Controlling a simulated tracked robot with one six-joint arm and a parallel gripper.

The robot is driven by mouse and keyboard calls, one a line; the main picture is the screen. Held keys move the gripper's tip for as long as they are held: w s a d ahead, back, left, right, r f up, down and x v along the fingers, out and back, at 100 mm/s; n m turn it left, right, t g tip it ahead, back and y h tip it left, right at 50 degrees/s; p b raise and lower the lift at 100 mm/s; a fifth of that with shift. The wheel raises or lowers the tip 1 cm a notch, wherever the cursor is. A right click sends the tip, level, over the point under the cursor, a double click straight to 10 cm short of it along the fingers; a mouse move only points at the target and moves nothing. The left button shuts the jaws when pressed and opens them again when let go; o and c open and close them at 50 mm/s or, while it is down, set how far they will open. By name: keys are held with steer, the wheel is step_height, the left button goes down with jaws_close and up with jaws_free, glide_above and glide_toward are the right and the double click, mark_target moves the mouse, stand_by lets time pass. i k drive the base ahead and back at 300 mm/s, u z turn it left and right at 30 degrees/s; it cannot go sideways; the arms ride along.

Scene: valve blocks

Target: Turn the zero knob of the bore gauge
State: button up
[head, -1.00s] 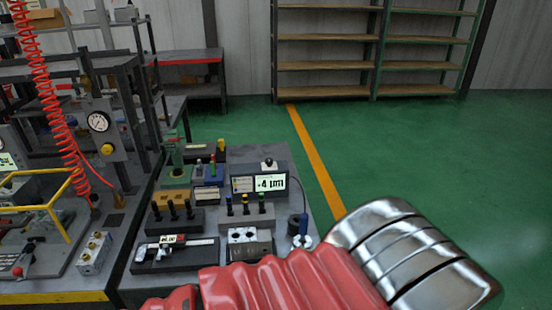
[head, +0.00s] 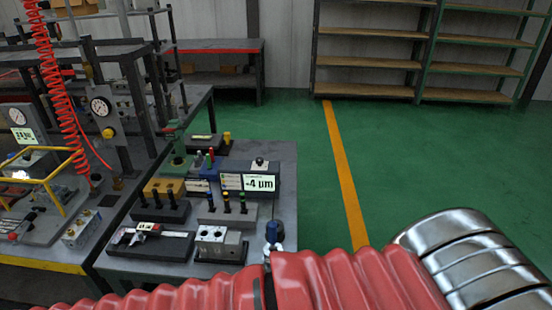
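The bore gauge readout, a dark box with a lit display (head: 260,183) reading -4 µm, stands at the right rear of the grey bench. A small dark knob (head: 260,162) with a pale base is on top of it; I cannot tell for sure that this is the zero knob. A blue-grey handled probe (head: 273,234) stands at the bench's front right, partly hidden behind my arm. My red ribbed arm and its shiny metal end cross the bottom of the view. My gripper is not in view.
The bench (head: 283,165) also holds a caliper (head: 155,232), a grey block with holes (head: 220,243) and stands of dark plugs (head: 228,208). A machine with a dial gauge (head: 101,107) and red coiled hose (head: 55,85) is left. Green floor (head: 420,170) is clear right.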

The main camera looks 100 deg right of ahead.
mark_target(260, 161)
steer(key=z, duration=0.05)
steer(key=k, duration=1.7)
steer(key=z, duration=1.45)
steer(key=i, duration=0.55)
steer(key=u, duration=0.1)
